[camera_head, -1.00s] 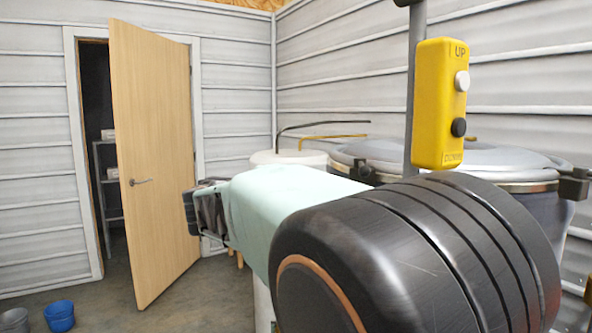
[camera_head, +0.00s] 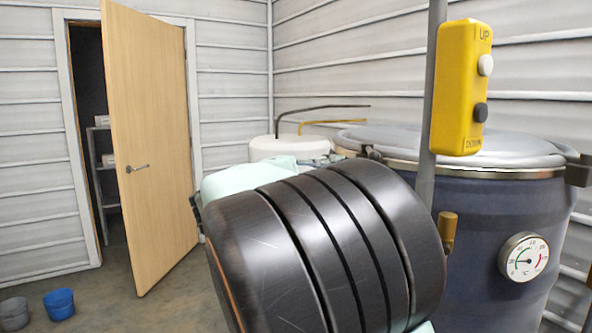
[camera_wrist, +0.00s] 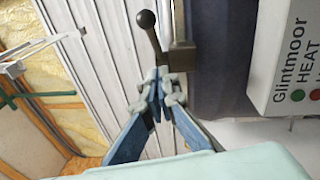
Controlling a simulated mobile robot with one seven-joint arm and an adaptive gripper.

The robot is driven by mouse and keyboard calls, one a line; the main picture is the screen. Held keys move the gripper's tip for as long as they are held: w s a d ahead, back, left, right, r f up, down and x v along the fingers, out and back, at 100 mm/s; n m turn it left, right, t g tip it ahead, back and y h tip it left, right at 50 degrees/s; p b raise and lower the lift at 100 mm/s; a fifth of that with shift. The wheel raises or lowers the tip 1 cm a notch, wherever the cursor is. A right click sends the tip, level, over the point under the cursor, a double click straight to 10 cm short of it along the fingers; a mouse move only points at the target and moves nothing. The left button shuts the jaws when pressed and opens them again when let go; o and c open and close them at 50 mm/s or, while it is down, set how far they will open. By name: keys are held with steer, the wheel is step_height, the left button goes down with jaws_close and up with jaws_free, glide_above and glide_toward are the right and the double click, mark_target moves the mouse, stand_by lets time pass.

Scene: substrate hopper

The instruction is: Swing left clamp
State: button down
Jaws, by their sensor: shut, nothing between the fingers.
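The dark blue hopper drum (camera_head: 490,215) with a grey lid stands at right in the head view; it also shows in the wrist view (camera_wrist: 218,60). Its left clamp (camera_head: 370,151) is a small dark fitting on the rim, partly behind my arm. In the wrist view a clamp lever (camera_wrist: 152,38) with a black ball knob meets a metal bracket beside the drum wall. My gripper (camera_wrist: 160,82) is shut and empty, its fingertips just below the lever in the picture; contact is unclear. In the head view my arm hides most of the gripper.
A yellow UP/DOWN box (camera_head: 462,88) hangs on a grey pole in front of the drum. A dial thermometer (camera_head: 524,257) and brass fitting (camera_head: 447,230) are on the drum. A white control box (camera_wrist: 287,55) is beside it. A white tank (camera_head: 290,149) stands behind; the door (camera_head: 150,150) is ajar.

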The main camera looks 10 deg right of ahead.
mark_target(369, 149)
steer(key=shift+s+d+r, duration=0.1)
steer(key=shift+d+r, duration=0.05)
steer(key=shift+d, duration=0.7)
steer(key=shift+s+d+r, duration=0.1)
steer(key=shift+d+r, duration=0.1)
steer(key=shift+d, duration=0.6)
steer(key=shift+d+r, duration=0.15)
steer(key=shift+d, duration=0.7)
steer(key=shift+d+f+b, duration=0.1)
steer(key=shift+b, duration=0.3)
steer(key=shift+s+d+n+t+y, duration=0.15)
steer(key=shift+s+n+t+y, duration=0.05)
steer(key=shift+n+t+y, duration=0.25)
steer(key=shift+d+t+b, duration=0.1)
steer(key=shift+t+b, duration=0.15)
steer(key=shift+b, duration=0.2)
steer(key=s+d+b, duration=0.1)
steer(key=d+b, duration=0.6)
steer(key=shift+s+n+t+y+b, duration=0.3)
steer(key=shift+n+t+y, duration=0.05)
steer(key=shift+t, duration=0.05)
